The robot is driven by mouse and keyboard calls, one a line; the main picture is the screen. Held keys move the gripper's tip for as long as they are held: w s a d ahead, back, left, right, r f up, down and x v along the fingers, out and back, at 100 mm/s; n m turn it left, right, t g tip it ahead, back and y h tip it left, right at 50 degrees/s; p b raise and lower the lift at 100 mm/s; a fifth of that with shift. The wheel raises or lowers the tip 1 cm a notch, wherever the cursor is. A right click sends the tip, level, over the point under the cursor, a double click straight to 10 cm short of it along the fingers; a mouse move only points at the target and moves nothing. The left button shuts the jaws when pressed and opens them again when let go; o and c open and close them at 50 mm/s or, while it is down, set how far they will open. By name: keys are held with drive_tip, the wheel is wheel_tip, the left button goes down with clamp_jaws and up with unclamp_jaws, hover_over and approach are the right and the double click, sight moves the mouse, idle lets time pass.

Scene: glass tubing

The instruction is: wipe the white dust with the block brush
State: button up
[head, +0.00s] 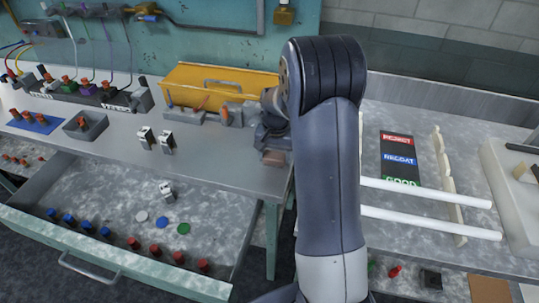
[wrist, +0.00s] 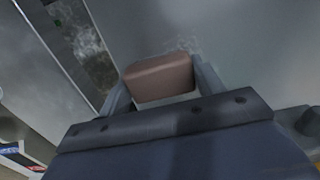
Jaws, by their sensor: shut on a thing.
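My gripper (head: 272,148) is over the right part of the grey bench top (head: 225,155), near its front corner. It is shut on the brown block brush (head: 274,158). In the wrist view the block brush (wrist: 160,78) sits between the two fingers of my gripper (wrist: 162,88). The brush is at or close above the bench surface; I cannot tell whether it touches. A faint pale smear that may be the white dust (wrist: 185,46) shows just beyond the brush in the wrist view. In the head view my arm hides part of this area.
A yellow toolbox (head: 215,85) stands behind my gripper. Small white-and-black blocks (head: 146,138) stand to its left. An open drawer (head: 110,205) with coloured caps juts out below the bench front. White tubes (head: 430,193) lie to the right, past my arm.

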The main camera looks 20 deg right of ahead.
drive_tip(key=shift+s+d, duration=0.7)
drive_tip(key=shift+d, duration=0.3)
drive_tip(key=shift+r+p, duration=2.1)
drive_tip(key=shift+r, duration=0.95)
drive_tip(key=shift+r+p, duration=1.1)
drive_tip(key=shift+r, duration=0.45)
drive_tip(key=shift+w, duration=0.1)
